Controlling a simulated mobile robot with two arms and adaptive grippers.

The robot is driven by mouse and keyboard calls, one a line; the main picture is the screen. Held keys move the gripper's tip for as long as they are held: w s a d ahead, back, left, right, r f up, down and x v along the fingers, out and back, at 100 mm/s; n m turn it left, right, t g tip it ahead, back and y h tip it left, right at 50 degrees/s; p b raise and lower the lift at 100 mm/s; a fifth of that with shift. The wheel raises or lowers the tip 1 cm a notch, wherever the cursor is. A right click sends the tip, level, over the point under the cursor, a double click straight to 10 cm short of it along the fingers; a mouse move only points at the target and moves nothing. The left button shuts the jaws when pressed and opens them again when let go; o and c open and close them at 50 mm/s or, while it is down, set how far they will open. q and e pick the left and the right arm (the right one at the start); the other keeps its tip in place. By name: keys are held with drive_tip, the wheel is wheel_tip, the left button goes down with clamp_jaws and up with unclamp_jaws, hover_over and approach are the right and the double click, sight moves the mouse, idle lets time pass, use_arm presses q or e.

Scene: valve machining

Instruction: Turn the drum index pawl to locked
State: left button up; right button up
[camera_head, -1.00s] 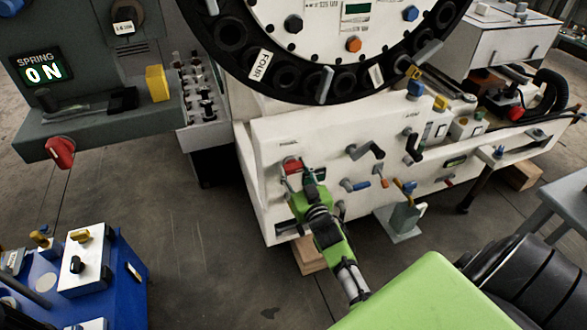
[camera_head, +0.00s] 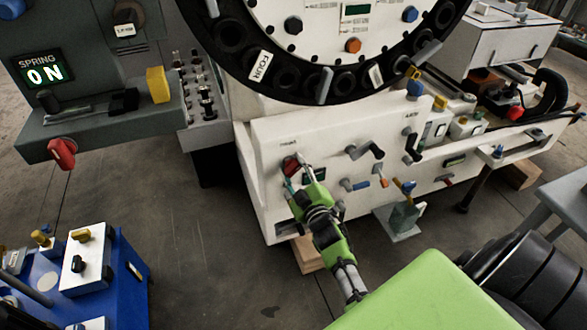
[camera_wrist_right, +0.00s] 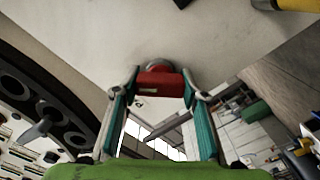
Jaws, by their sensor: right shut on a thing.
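The drum index pawl appears to be the red handle (camera_head: 291,166) at the upper left of the white machine's front panel; its label is too small to read. In the right wrist view the red handle (camera_wrist_right: 160,82) sits on a round grey base against the white panel. My right gripper (camera_head: 298,170) is shut on this handle, one finger on each side; its fingers (camera_wrist_right: 162,88) also show in the right wrist view. In the head view the handle is tilted and partly hidden by the fingers. My left gripper is not in view.
Black crank handles (camera_head: 366,151) and a blue-tipped lever (camera_head: 355,185) sit on the panel right of my gripper. The black drum rim (camera_head: 270,72) is above. A grey console with another red knob (camera_head: 62,152) and a blue cart (camera_head: 120,262) stand at the left.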

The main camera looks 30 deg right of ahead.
drive_tip(key=n, duration=0.3)
drive_tip(key=shift+n+b, duration=0.4)
drive_tip(key=shift+n, duration=0.4)
drive_tip(key=shift+n+b, duration=0.3)
drive_tip(key=shift+n, duration=0.9)
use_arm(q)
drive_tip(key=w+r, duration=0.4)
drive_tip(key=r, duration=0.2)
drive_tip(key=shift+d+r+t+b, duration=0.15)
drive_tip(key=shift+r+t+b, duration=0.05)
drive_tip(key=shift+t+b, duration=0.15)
use_arm(e)
drive_tip(key=shift+n, duration=1.2)
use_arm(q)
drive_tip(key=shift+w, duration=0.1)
use_arm(e)
drive_tip(key=o, duration=1.1)
